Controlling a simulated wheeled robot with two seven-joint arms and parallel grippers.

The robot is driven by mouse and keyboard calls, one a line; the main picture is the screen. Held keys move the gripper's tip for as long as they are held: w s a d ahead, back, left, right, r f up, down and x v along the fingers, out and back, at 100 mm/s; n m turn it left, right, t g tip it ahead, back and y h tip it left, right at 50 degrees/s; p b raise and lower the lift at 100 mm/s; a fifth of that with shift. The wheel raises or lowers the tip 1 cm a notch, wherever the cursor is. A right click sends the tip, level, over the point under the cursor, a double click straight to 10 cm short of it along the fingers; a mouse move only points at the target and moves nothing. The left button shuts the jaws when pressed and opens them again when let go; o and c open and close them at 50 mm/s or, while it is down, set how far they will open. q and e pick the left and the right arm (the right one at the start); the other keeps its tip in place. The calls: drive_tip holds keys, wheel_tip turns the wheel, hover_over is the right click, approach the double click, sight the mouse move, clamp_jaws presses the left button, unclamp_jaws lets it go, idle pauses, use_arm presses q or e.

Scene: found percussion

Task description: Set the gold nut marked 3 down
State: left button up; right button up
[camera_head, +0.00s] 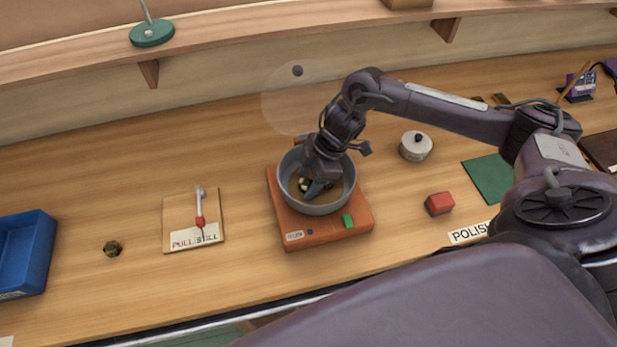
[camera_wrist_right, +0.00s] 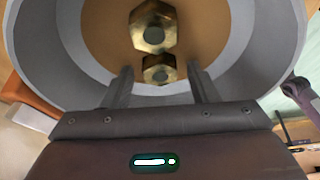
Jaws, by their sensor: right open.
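A grey pan (camera_head: 283,187) sits on an orange scale-like base (camera_head: 330,228). My right gripper (camera_head: 318,187) reaches down into the pan. In the right wrist view its fingers (camera_wrist_right: 160,70) are open. Two gold hex nuts lie in the pan: a larger one (camera_wrist_right: 140,20) beyond the fingertips and a smaller one (camera_wrist_right: 160,60) between the fingers, close to the larger. Part of a nut (camera_head: 304,184) shows in the head view. Another dark gold nut (camera_head: 112,248) lies on the bench at left. I cannot read a 3 on any nut. My left gripper is out of view.
A blue bin (camera_head: 28,250) stands at the far left. A board with a red-handled lever (camera_head: 180,215) lies left of the base. A translucent lid (camera_head: 280,100) is behind the pan.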

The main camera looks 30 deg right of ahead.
drive_tip(key=shift+r, duration=0.25)
drive_tip(key=shift+d+r, duration=0.2)
drive_tip(key=shift+r, duration=0.1)
drive_tip(key=b+v, duration=0.2)
drive_tip(key=v, duration=0.9)
drive_tip(key=shift+s, duration=0.15)
